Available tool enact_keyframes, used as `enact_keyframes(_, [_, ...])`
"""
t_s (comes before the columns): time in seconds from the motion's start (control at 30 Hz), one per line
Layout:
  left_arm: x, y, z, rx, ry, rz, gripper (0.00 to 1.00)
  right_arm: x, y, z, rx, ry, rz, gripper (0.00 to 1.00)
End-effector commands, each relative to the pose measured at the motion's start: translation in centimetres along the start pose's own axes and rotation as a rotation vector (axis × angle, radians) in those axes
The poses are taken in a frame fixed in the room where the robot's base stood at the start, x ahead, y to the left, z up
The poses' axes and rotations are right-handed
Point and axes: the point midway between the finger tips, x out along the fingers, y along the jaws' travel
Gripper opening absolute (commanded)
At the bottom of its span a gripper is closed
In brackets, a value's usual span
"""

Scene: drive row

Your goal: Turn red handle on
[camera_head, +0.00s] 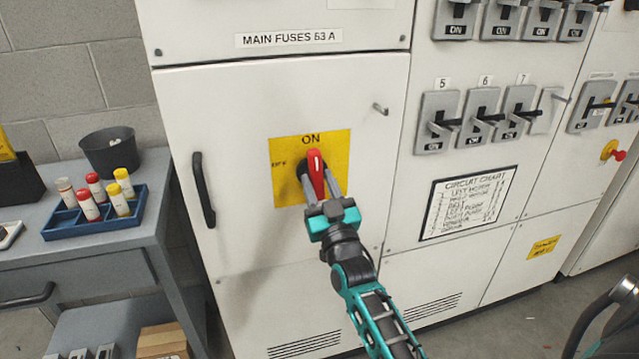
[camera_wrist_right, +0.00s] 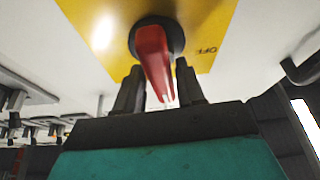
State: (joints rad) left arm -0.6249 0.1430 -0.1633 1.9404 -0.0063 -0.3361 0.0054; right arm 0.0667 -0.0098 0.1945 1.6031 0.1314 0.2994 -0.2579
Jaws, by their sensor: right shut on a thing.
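The red handle (camera_head: 317,172) sits on a black round base on a yellow plate (camera_head: 285,150) marked ON at the top and OFF at the left. The plate is on the white MAIN FUSES 63 A cabinet door. The handle stands nearly upright, its upper end close to the ON mark. My right gripper (camera_head: 322,187) is shut on the handle, coming from below. In the right wrist view the red handle (camera_wrist_right: 154,62) lies between the two dark fingers (camera_wrist_right: 156,88). My left gripper is not in view.
A black door handle (camera_head: 203,190) and a small metal latch (camera_head: 380,109) stick out of the cabinet. Grey switches (camera_head: 437,122) stand to the right. A side table at left holds a blue tray (camera_head: 95,231) and a dark cup (camera_head: 110,153).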

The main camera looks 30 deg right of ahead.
Motion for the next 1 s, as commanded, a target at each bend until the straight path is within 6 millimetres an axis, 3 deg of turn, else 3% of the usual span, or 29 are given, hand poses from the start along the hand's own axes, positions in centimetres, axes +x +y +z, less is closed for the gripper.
enact_keyframes(0.77, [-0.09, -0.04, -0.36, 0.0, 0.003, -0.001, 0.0, 0.06, 0.02, -0.07, 0.097, 0.001, 0.04, 0.0])
enact_keyframes(0.8, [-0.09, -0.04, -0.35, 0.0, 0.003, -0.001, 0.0, 0.06, 0.02, -0.07, 0.097, 0.001, 0.04, 0.41])
enact_keyframes(0.93, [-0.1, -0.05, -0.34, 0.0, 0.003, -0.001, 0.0, 0.05, 0.02, -0.06, 0.095, 0.001, 0.039, 0.53])
enact_keyframes(1.0, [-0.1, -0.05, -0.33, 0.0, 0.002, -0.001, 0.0, 0.04, 0.02, -0.05, 0.094, 0.001, 0.039, 0.53])
